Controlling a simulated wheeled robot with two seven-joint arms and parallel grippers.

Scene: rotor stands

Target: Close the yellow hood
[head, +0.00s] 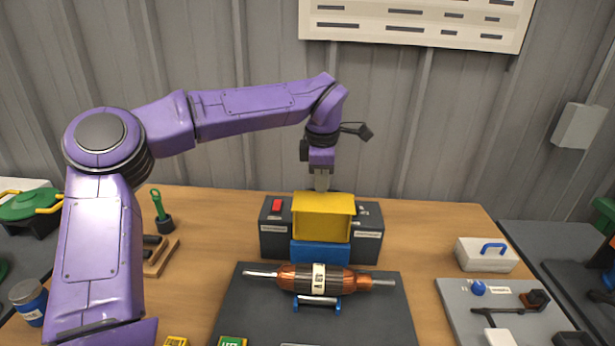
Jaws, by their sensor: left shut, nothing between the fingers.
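The yellow hood (323,220) is at the middle of the table, above a blue block (320,252) and in front of a dark grey control box (272,240). Its top panel and upright front face show. It sits up and back from the rotor (320,280), which lies uncovered below and in front. My left gripper (322,186) points down just above the hood's top rear edge. Its fingers are shut and empty. My right gripper is out of view.
The copper rotor rests on a blue stand (297,304) on a dark mat (385,325). A red switch (277,205) is on the control box. A white case (485,255) and a grey tray (455,300) stand at right. A green-handled tool (157,205) stands at left.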

